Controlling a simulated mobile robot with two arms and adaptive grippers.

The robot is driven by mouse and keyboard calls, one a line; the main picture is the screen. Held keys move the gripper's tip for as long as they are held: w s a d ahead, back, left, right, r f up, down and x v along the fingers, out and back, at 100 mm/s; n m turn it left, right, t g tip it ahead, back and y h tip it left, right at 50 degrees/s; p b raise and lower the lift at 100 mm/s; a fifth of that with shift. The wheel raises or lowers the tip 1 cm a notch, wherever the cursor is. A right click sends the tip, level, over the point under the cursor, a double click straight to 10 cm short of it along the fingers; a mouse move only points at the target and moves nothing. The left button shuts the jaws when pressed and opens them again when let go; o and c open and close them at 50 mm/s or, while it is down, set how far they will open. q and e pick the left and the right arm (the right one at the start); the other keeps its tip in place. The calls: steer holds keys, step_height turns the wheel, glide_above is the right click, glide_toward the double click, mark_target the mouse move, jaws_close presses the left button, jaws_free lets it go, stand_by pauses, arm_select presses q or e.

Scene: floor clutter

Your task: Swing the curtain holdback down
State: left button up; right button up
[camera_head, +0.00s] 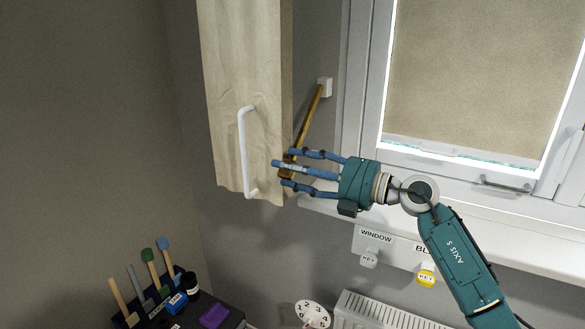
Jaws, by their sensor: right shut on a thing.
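The curtain holdback (308,119) is a thin brown-gold bar. Its upper end meets a small white wall mount (325,87) left of the window. The bar slants down and to the left from there. My right gripper (283,171), with blue fingers and a teal palm, is shut on the lower end of the holdback. The fingers partly cover that end, beside the right edge of the wooden cabinet. My left gripper does not show.
A wooden cabinet (228,60) with a white handle (243,150) hangs just left of the holdback. The window (470,75) and its sill (470,222) are to the right. Labelled keys (427,278) hang below, above a radiator (375,312). A dark tool holder (160,312) stands lower left.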

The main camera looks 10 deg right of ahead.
steer(key=b+v, duration=0.1)
steer(key=v, duration=1.1)
steer(key=shift+d, duration=0.2)
stand_by(0.8)
steer(key=v, duration=1.2)
steer(key=shift+s+r, duration=0.1)
